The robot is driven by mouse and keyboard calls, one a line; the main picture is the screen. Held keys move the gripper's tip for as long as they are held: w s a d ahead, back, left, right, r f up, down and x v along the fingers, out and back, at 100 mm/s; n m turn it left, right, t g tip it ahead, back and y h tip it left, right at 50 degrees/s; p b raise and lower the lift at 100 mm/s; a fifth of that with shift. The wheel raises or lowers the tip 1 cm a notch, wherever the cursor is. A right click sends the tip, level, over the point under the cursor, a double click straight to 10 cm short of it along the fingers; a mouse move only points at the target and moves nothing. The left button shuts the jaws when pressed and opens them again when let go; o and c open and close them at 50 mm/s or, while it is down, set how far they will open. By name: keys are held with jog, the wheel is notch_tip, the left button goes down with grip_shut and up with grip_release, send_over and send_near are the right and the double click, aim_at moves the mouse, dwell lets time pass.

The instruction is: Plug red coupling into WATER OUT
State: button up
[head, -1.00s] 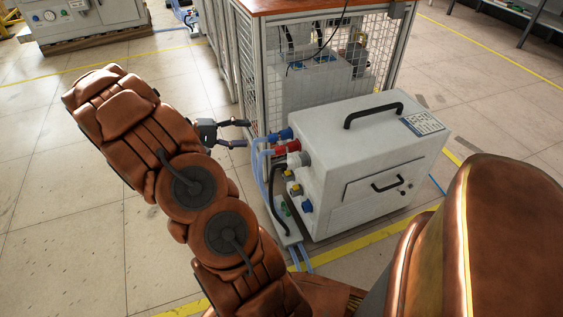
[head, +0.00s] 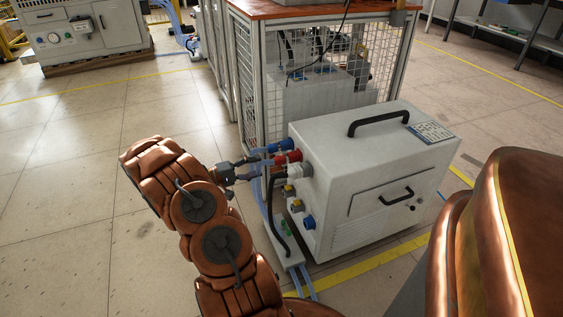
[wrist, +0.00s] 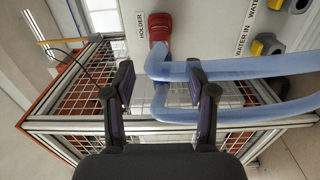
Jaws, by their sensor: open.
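The red coupling (head: 289,157) sits on the left side of the grey heater box (head: 385,160). In the wrist view the red coupling (wrist: 160,27) is at the label HOLDER, with a light-blue hose (wrist: 157,68) attached. My gripper (head: 246,170) is to its left in the head view. In the wrist view my gripper (wrist: 160,82) is open and empty, pointing towards the coupling but apart from it. The hose crosses beyond the right finger. A yellow-grey socket (wrist: 266,46) is beside WATER IN. Another socket (wrist: 297,5) is beside a cut-off WATER label.
A blue coupling (head: 283,145) is just behind the red one in the head view. Hoses and a black cable (head: 275,215) hang along the box side. A mesh cage (head: 330,60) stands behind. The floor to the left is clear.

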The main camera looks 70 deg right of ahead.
aim_at(274, 163)
jog(key=x, duration=0.6)
jog(key=shift+s+d+f+b, duration=0.2)
jog(key=shift+s+b, duration=0.1)
jog(key=shift+b, duration=0.1)
jog(key=shift+r+b+x, duration=0.2)
jog(key=shift+b+x, duration=0.15)
jog(key=shift+x, duration=0.8)
jog(key=shift+b, duration=0.5)
dwell(0.4)
grip_shut()
dwell(0.3)
jog(key=shift+w, duration=0.2)
jog(key=shift+v, duration=2.85)
